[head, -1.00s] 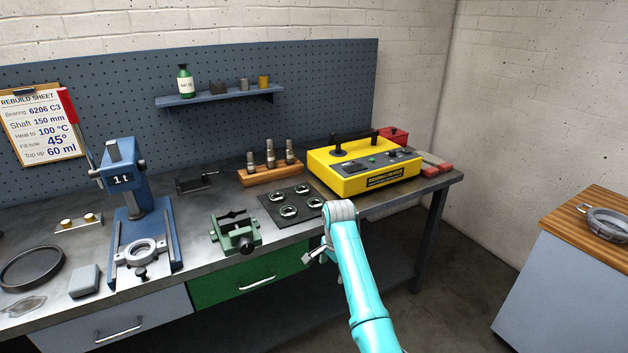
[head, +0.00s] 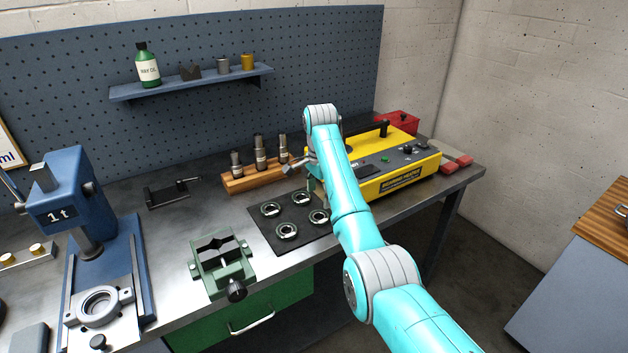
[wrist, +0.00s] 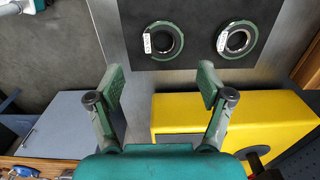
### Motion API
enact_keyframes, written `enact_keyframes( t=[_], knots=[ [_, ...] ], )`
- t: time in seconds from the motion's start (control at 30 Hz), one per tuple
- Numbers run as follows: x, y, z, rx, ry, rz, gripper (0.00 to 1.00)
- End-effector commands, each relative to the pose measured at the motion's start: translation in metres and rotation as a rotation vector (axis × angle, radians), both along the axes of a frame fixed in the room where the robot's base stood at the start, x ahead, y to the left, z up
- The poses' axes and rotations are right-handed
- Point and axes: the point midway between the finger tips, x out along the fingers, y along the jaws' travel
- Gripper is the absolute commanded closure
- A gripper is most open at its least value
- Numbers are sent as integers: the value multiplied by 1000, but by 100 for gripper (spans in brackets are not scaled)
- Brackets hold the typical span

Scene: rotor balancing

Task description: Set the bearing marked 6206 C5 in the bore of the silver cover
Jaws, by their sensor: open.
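Several dark-rimmed bearings lie on a black mat (head: 262,226), among them a front one (head: 287,231) and a right one (head: 319,217). Two show in the wrist view, a left bearing (wrist: 176,50) and a right bearing (wrist: 248,48), each with a white tag too small to read. My gripper (wrist: 161,84) is open and empty, above the bench near the mat and apart from the bearings. A silver-grey eared cover with a round bore (head: 124,294) sits on the bed of the blue press. The earlier view's sheet reads "Bearing 6206 C3".
The yellow bearing heater (head: 405,180) stands right of the mat, close to my arm. A green vise (head: 222,262) stands left of the mat. A wooden block with several shafts (head: 240,184) is behind it. The blue press (head: 68,190) is at far left.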

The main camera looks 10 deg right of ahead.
Motion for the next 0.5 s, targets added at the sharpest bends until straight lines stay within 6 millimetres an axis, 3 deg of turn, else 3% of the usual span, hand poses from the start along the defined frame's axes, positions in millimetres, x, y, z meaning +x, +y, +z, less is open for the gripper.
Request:
enact_keyframes(
  t=[0.23, 0.5],
  knots=[
    [0, 0, -9, 0, 1, -1, 21],
    [-1, 0, -42, 0, 3, -1, 21]
  ],
)
